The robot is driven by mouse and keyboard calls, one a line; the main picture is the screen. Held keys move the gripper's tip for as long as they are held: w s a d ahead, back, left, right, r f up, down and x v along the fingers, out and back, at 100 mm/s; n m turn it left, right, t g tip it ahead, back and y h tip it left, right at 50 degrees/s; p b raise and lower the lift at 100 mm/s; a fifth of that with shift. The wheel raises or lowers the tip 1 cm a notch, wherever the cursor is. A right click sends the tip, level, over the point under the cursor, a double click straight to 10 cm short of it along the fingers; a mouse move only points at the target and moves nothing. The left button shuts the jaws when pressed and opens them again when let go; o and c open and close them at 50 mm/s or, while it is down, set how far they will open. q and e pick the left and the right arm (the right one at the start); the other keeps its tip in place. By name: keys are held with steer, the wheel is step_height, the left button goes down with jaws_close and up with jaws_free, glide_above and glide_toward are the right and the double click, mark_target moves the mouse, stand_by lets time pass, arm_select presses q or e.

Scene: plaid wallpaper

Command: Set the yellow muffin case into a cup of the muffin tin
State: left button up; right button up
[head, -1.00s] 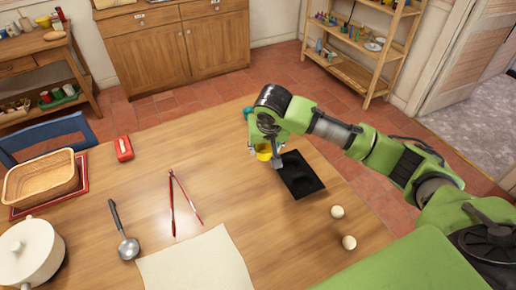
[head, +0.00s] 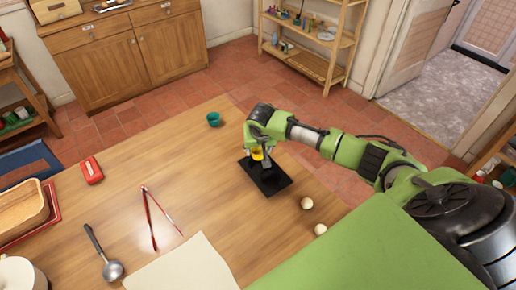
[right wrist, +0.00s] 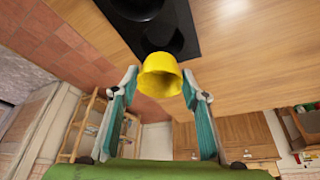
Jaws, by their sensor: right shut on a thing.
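The yellow muffin case (head: 257,154) is held in my right gripper (head: 258,158), over the far part of the black muffin tin (head: 270,189). In the right wrist view the yellow case (right wrist: 160,74) sits between the two fingertips, its open rim facing the camera. The tin (right wrist: 108,36) lies beyond it there, with dark round cups partly in view. The case hides part of one cup. I cannot tell how high the case is above the tin. My left gripper is not in view.
A teal cup-shaped thing (head: 213,119) stands beyond the tin near the table's far edge. Two pale round things (head: 306,203) lie right of the tin. Red tongs (head: 152,215), a ladle (head: 110,266) and a red box (head: 91,170) lie left. Table between tongs and tin is clear.

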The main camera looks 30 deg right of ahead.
mark_target(259, 159)
steer(key=shift+r+p, duration=0.15)
steer(key=shift+p, duration=0.15)
steer(key=shift+a+f+b, duration=0.1)
steer(key=shift+f+b, duration=0.3)
steer(key=shift+f, duration=0.15)
steer(key=shift+f+b, duration=1)
steer(key=shift+f, duration=1.9)
steer(key=o, duration=1)
steer(key=shift+c, duration=0.2)
steer(key=shift+r, duration=0.1)
steer(key=v, duration=1.1)
steer(key=shift+s+r, duration=0.25)
steer(key=shift+r, duration=0.1)
